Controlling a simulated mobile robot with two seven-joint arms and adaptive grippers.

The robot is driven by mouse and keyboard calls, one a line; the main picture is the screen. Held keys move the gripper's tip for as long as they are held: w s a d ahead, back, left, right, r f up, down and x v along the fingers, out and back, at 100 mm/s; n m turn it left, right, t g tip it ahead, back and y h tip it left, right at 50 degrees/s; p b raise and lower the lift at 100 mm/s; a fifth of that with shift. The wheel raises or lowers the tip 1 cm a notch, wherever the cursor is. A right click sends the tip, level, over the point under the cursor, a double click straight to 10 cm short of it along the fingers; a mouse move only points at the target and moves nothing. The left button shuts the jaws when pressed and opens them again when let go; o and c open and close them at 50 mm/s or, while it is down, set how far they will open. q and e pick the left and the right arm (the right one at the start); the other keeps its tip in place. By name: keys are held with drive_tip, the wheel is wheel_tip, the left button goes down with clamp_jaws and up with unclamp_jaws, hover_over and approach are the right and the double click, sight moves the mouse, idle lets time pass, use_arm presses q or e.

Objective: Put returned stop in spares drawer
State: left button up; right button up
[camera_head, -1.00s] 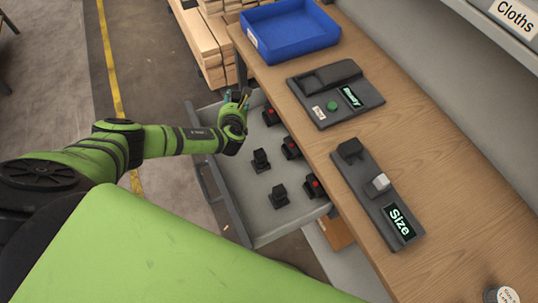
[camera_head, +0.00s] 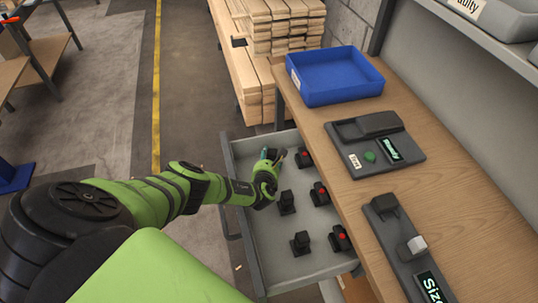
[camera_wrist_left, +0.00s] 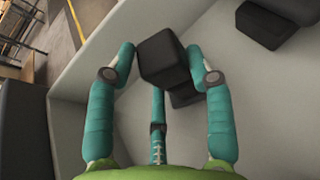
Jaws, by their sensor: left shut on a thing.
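My left gripper (camera_head: 276,155) reaches into the far end of the open grey drawer (camera_head: 252,247). In the left wrist view its teal fingers are shut on a black stop (camera_wrist_left: 163,58), with the drawer's pale floor around it. I cannot tell whether the held stop touches the floor; in the head view the hand mostly hides it. Plain black stops (camera_head: 287,203) and (camera_head: 301,243) stand in the drawer, and red-marked ones (camera_head: 319,194) stand along its right side. My right gripper is not in view.
The wooden bench (camera_head: 455,190) overhangs the drawer's right side. On it are a blue bin (camera_head: 335,88), a dark fixture with a green button (camera_head: 400,155) and a size gauge (camera_head: 408,250). Stacked planks (camera_head: 255,85) lie behind. The floor left of the drawer is clear.

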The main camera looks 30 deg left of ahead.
use_arm(q)
drive_tip(key=o, duration=0.9)
drive_tip(key=shift+f, duration=0.2)
drive_tip(key=o, duration=0.4)
drive_tip(key=shift+o, duration=0.2)
drive_tip(key=shift+r, duration=0.15)
drive_tip(key=shift+s+r, duration=0.15)
drive_tip(key=p+v, duration=0.4)
drive_tip(key=v, duration=0.7)
drive_tip(key=shift+s+d, duration=0.2)
drive_tip(key=shift+d, duration=0.1)
drive_tip(key=shift+r, duration=0.1)
